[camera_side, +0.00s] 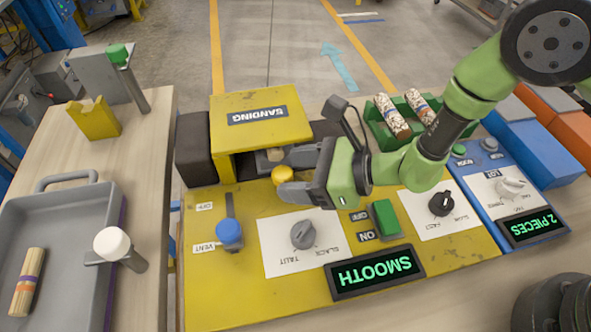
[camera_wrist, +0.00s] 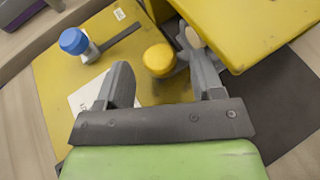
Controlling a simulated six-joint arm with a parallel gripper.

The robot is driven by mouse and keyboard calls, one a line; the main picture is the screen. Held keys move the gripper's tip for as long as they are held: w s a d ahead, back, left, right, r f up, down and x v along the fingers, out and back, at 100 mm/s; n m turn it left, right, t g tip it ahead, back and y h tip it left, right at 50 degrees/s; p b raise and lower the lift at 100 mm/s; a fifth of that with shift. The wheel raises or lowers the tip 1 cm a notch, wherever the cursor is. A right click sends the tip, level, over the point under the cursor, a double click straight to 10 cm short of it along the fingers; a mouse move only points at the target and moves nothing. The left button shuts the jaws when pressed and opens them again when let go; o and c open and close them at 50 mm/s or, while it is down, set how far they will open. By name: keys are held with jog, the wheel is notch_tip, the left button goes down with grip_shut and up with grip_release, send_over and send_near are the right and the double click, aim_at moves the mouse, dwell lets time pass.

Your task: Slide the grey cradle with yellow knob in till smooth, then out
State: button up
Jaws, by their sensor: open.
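The yellow knob (camera_side: 283,175) stands in front of the yellow SANDING housing (camera_side: 260,115). In the wrist view the yellow knob (camera_wrist: 158,60) lies between the two fingers of my gripper (camera_wrist: 158,66), with a gap to the left finger; contact on the right is unclear. My gripper (camera_side: 300,172) is open. The grey cradle is mostly hidden by the gripper and housing. A pale wood end (camera_side: 272,155) shows in the housing's mouth, and also in the wrist view (camera_wrist: 194,37). The display (camera_side: 375,272) reads SMOOTH.
On the yellow panel are a blue vent knob (camera_side: 229,232), a grey dial (camera_side: 304,235), a green switch (camera_side: 386,218) and a black dial (camera_side: 442,203). A green rack (camera_side: 375,122) holds speckled rods behind. A grey tray (camera_side: 60,210) with a wooden piece (camera_side: 27,283) is left.

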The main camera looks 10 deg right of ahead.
jog(key=shift+w+a+f, duration=0.1)
jog(key=shift+w+a, duration=0.05)
jog(key=shift+a, duration=0.1)
grip_shut()
jog(key=d, duration=1.1)
jog(key=shift+d, duration=0.3)
grip_release()
jog(key=v, duration=1)
